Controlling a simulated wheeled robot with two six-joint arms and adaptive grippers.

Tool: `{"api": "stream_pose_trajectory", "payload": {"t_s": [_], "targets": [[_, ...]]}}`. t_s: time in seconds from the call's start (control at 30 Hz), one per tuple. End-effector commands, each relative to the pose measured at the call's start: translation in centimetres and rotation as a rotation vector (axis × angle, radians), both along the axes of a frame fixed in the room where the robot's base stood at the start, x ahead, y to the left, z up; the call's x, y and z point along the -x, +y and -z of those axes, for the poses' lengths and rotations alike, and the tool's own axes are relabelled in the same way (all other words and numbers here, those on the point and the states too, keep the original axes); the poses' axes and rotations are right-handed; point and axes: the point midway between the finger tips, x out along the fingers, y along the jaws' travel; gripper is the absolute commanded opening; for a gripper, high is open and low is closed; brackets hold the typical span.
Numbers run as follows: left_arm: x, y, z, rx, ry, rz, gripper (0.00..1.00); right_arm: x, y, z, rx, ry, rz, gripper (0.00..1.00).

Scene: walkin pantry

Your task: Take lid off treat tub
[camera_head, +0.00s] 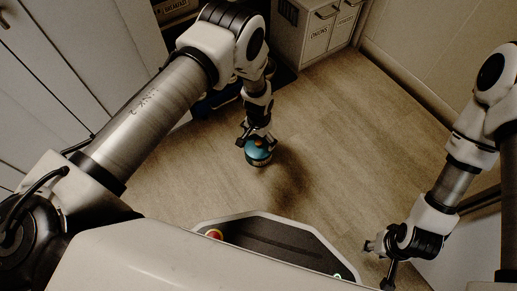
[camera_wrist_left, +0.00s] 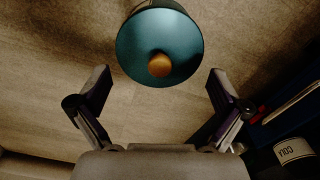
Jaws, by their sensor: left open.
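The treat tub (camera_head: 258,161) stands upright on the wood floor in the head view, with its teal lid (camera_head: 257,149) on top. In the left wrist view the round teal lid (camera_wrist_left: 160,42) has a small wooden knob (camera_wrist_left: 160,65) at its middle. My left gripper (camera_head: 257,139) is just above the lid in the head view. In the left wrist view its two fingers (camera_wrist_left: 158,88) are spread wide, with the near edge of the lid at the gap between them and nothing gripped. My right gripper (camera_head: 378,262) hangs low at the right; its finger state is unclear.
White cabinets (camera_head: 90,60) line the left wall. Labelled bins (camera_head: 322,35) stand at the back. A dark blue item with a white label (camera_wrist_left: 294,150) is at the right of the left wrist view. The floor (camera_head: 340,130) right of the tub is clear.

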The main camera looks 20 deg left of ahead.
Motion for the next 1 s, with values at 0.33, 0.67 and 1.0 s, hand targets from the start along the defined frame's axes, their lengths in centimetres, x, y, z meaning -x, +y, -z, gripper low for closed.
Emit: {"api": "stream_pose_trajectory", "payload": {"t_s": [0.33,0.67,1.0], "targets": [[0.04,0.03,2.29,0.0,0.0,-0.001,0.96,-0.14,-0.05,1.55,0.0,-0.004,0.004,0.4],[0.09,0.04,2.34,0.0,0.001,-0.002,0.0,-0.11,-0.04,1.59,0.0,-0.003,0.004,0.4],[0.22,0.05,2.34,0.0,0.003,-0.001,0.0,-0.11,-0.04,1.52,0.0,-0.003,0.004,0.4]]}}
